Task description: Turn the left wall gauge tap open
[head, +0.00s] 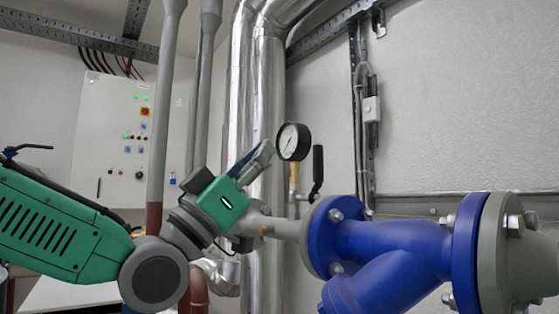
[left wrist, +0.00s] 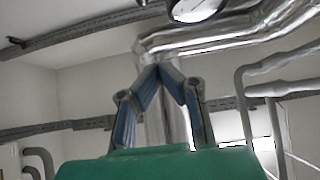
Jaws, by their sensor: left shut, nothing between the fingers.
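A round wall gauge (head: 293,141) with a white face and black rim stands on a brass stem (head: 294,177) near the middle of the head view. Its lower part also shows at the top of the left wrist view (left wrist: 195,9). A black tap handle (head: 317,168) points upward just right of the stem. My left gripper (head: 264,150) is left of the gauge, with its fingertips near the gauge's rim and apart from the black handle. In the left wrist view its fingertips (left wrist: 172,66) meet with nothing between them. My right gripper is not in view.
A blue flanged pipe fitting (head: 390,246) fills the lower right, close to the handle. Shiny insulated pipes (head: 262,90) rise behind my left gripper. A control cabinet (head: 112,130) is on the wall at left. The wall right of the gauge has a conduit and small box (head: 371,109).

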